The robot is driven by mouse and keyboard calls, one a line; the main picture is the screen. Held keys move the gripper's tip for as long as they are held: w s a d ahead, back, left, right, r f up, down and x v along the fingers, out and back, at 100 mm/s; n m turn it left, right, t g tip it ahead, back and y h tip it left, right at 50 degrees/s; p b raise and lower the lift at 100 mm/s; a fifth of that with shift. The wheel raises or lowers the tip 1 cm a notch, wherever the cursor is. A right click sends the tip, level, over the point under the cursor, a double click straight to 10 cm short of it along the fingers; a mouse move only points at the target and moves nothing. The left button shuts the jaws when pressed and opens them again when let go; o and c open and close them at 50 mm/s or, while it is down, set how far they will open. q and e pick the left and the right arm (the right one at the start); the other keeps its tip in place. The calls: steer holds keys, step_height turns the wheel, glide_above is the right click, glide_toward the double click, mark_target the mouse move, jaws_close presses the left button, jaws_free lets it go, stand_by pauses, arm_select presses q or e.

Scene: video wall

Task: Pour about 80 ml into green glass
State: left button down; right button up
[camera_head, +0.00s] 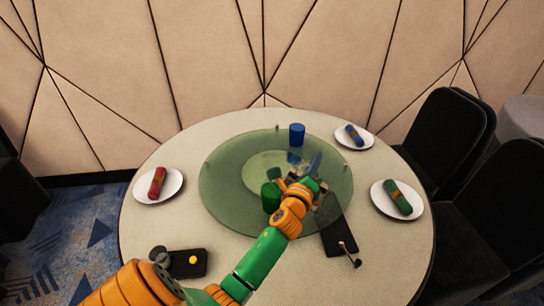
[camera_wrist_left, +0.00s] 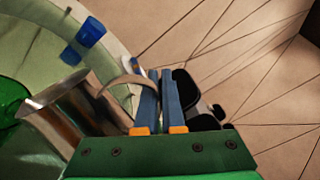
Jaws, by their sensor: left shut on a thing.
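The green glass (camera_head: 270,197) stands on the green glass turntable (camera_head: 222,190), left of my left gripper (camera_head: 314,176). Part of it shows at the left edge of the left wrist view (camera_wrist_left: 10,98). My left gripper's blue fingers (camera_wrist_left: 158,102) are shut on the handle of a metal jug (camera_wrist_left: 72,108). The jug appears tilted, with its mouth towards the green glass and close to it. I cannot tell whether they touch. No liquid stream or level can be made out. A blue glass (camera_head: 297,134) stands farther back. My right gripper is not in view.
Plates with rolled napkins lie around the table: red (camera_head: 157,183), blue (camera_head: 354,136) and green (camera_head: 397,198). A dark tray (camera_head: 337,232) lies right of my left arm. A black holder with a yellow piece (camera_head: 193,260) lies front left. Dark chairs (camera_head: 455,215) stand at right.

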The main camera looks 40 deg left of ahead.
arm_select(q)
steer(key=shift+s+a+r+n+p, duration=0.25)
steer(key=shift+a+r+n+p, duration=0.15)
steer(key=shift+a, duration=0.25)
steer(key=shift+s+a+r+n+p, duration=0.25)
steer(key=shift+a+n+p, duration=0.1)
steer(key=shift+a+n, duration=0.2)
stand_by(1.1)
steer(key=shift+a+r, duration=0.1)
stand_by(0.4)
steer(key=d+f+m+b, duration=0.1)
steer(key=d+f+b, duration=0.1)
steer(key=w+d+f+m+b, duration=0.1)
steer(key=d+b, duration=0.1)
steer(key=shift+w+f+m, duration=0.2)
steer(key=shift+f+m, duration=0.05)
steer(key=shift+f, duration=0.15)
steer(key=shift+w+d+m, duration=0.2)
steer(key=shift+d+m, duration=0.35)
steer(key=shift+m, duration=0.35)
steer(key=shift+w+d, duration=0.15)
steer(key=shift+w, duration=0.05)
steer(key=shift+w+d+f+m+b, duration=0.1)
steer(key=shift+d+f+m+b, duration=0.15)
steer(key=shift+f+m, duration=0.15)
steer(key=shift+d+f+m+b, duration=0.1)
steer(key=shift+f+m+b, duration=0.2)
steer(key=shift+m, duration=0.1)
steer(key=shift+r, duration=0.1)
